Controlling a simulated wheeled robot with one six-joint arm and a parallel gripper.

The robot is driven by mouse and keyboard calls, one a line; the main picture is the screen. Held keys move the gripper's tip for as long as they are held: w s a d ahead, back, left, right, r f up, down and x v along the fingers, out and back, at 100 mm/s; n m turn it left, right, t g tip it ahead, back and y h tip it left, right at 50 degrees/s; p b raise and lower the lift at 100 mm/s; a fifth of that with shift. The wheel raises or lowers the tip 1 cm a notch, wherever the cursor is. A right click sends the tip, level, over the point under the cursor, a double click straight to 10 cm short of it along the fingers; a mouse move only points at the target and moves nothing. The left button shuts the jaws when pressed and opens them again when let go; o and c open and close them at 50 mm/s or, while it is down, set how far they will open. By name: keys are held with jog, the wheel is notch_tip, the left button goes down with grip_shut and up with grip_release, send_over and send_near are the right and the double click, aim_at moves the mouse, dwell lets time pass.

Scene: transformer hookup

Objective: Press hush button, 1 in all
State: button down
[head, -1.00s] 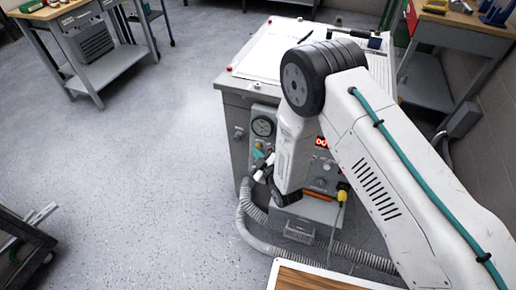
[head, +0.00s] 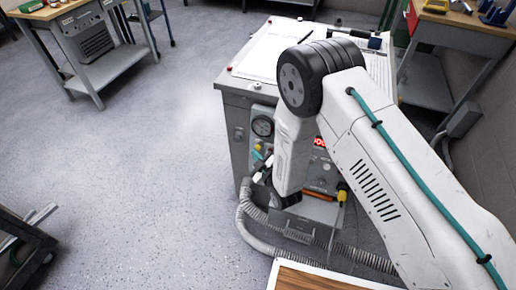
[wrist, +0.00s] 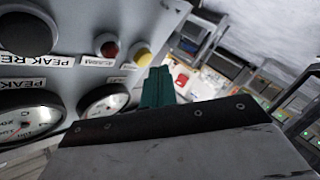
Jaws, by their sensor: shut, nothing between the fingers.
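My gripper (wrist: 157,88) shows as shut teal fingertips in the wrist view. It is empty, close to the lower right of a yellow push button (wrist: 142,57); I cannot tell whether it touches it. A red button (wrist: 107,45) sits left of the yellow one on the grey panel (wrist: 75,15). The small labels by both buttons are too blurred and turned to read surely, so I cannot tell which is the hush button. In the head view, my gripper (head: 257,157) is at the left part of the cabinet front, and the yellow button (head: 258,147) shows just above it.
Gauges (wrist: 103,103) and a black knob (wrist: 28,33) share the panel. The grey cabinet (head: 237,115) has a lit red display (head: 320,142), partly hidden by my arm. Grey hoses (head: 247,222) lie at its foot.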

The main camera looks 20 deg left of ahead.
jog(key=shift+s, duration=0.2)
jog(key=s, duration=0.3)
jog(key=s+r, duration=0.1)
jog(key=shift+s+a, duration=0.15)
jog(key=shift+s, duration=0.25)
jog(key=shift+f, duration=0.15)
dwell(0.7)
